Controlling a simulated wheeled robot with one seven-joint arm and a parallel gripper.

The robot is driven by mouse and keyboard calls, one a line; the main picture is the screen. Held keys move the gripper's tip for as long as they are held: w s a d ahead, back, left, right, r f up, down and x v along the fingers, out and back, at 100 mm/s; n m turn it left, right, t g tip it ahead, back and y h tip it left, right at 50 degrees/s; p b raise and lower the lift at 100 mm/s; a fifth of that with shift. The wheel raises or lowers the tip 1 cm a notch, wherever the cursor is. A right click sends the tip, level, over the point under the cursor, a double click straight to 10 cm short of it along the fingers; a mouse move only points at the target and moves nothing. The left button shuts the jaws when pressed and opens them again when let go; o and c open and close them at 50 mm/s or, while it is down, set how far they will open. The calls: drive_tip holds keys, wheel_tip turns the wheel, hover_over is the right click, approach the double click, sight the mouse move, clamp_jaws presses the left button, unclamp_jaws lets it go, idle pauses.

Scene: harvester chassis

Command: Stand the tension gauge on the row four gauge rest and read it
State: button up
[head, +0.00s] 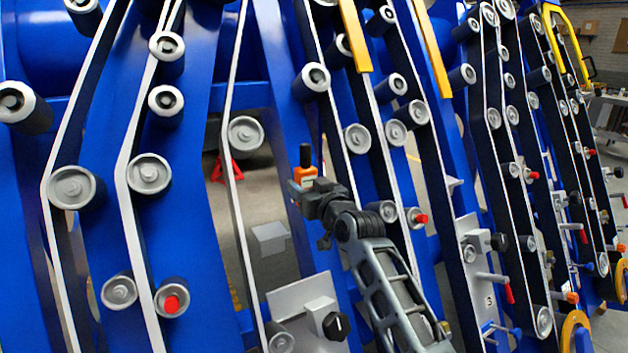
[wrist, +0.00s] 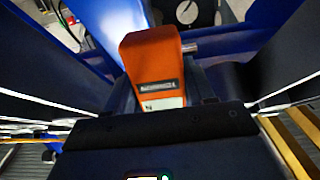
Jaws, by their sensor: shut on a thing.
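The tension gauge (head: 307,174) is orange with a black upright top in the head view. My gripper (head: 312,192) is shut on it and holds it up in front of the blue panels, beside a white belt. In the wrist view the gauge (wrist: 152,58) is an orange block just past the dark gripper body, with a small dark display strip whose reading is too blurred to make out. The fingertips are mostly hidden there.
Blue panels with white belts and grey rollers (head: 245,133) fill the head view. A bracket with a black knob (head: 336,325) is below my gripper. A plate marked 3 (head: 488,299) is at right. Red-tipped and orange handles stick out further right. Gaps between panels show floor.

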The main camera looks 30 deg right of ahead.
drive_tip(key=a+p, duration=0.5)
drive_tip(key=a, duration=0.4)
drive_tip(key=shift+a+r+p, duration=0.2)
drive_tip(key=shift+p, duration=0.1)
wheel_tip(320, 180, down, 2)
drive_tip(key=shift+f+b, duration=0.2)
drive_tip(key=shift+b, duration=0.8)
drive_tip(key=shift+f+b, duration=0.65)
drive_tip(key=shift+f, duration=0.15)
drive_tip(key=shift+f+b, duration=0.35)
drive_tip(key=shift+f, duration=0.05)
drive_tip(key=o, duration=1.2)
drive_tip(key=shift+o, duration=0.2)
drive_tip(key=shift+f, duration=0.1)
drive_tip(key=s, duration=0.8)
drive_tip(key=shift+w, duration=0.1)
